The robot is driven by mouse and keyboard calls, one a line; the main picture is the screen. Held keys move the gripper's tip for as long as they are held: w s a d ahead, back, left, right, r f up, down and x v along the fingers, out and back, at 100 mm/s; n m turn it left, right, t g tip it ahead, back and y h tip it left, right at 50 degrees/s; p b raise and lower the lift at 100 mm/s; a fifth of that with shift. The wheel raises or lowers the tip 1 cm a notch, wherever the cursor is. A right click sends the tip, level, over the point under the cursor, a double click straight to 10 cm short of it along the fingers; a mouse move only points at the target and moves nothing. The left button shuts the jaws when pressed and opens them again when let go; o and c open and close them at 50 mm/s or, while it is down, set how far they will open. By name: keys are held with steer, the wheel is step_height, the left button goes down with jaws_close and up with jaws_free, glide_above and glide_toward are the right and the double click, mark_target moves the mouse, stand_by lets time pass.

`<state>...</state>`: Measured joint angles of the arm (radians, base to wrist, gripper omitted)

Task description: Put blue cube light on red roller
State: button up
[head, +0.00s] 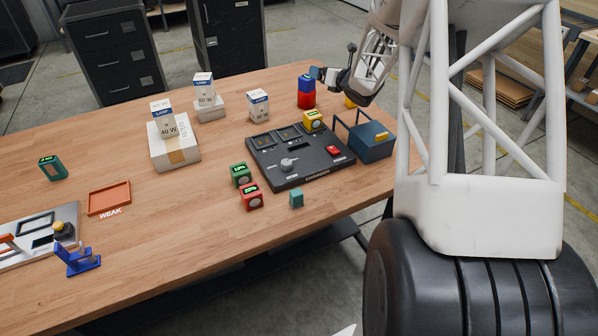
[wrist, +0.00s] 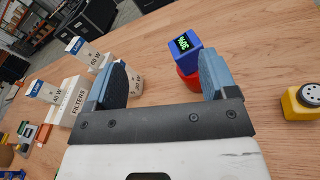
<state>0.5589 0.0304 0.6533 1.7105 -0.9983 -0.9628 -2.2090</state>
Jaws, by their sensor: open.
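The blue cube light (head: 306,83) sits on top of the red roller (head: 306,100) at the far side of the table in the head view. In the wrist view the blue cube light (wrist: 184,46) shows a lit green display, and the red roller (wrist: 187,80) is partly hidden behind my right-hand finger. My gripper (head: 325,75) is just right of the stack in the head view. In the wrist view my gripper (wrist: 163,78) is open, with nothing between its fingers. The cube stands beyond the fingertips, apart from them as far as I can see.
A dark charger (head: 300,155) with a yellow cube light (head: 313,120) stands in front of the stack. A blue bin (head: 372,142) is to its right. Lamp boxes (head: 258,105) and a filters box (head: 174,150) stand left. Green (head: 240,174) and red (head: 251,197) cube lights are nearer.

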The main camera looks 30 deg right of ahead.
steer(key=s+a+r+m+g+h, duration=0.55)
steer(key=s+a+r+m, duration=0.65)
steer(key=s+a+m, duration=0.6)
steer(key=s+a+f+m+g, duration=0.1)
steer(key=s+a+m, duration=0.4)
steer(key=s, duration=0.5)
steer(key=s+a+f+m+g+y, duration=0.1)
steer(key=s+a+m+g, duration=0.3)
steer(key=s, duration=0.6)
steer(key=s+a+m+g+y, duration=0.1)
steer(key=s+a+m+g, duration=0.2)
steer(key=s+a+m, duration=0.4)
steer(key=s+m, duration=0.1)
steer(key=s, duration=0.3)
steer(key=shift+f, duration=0.4)
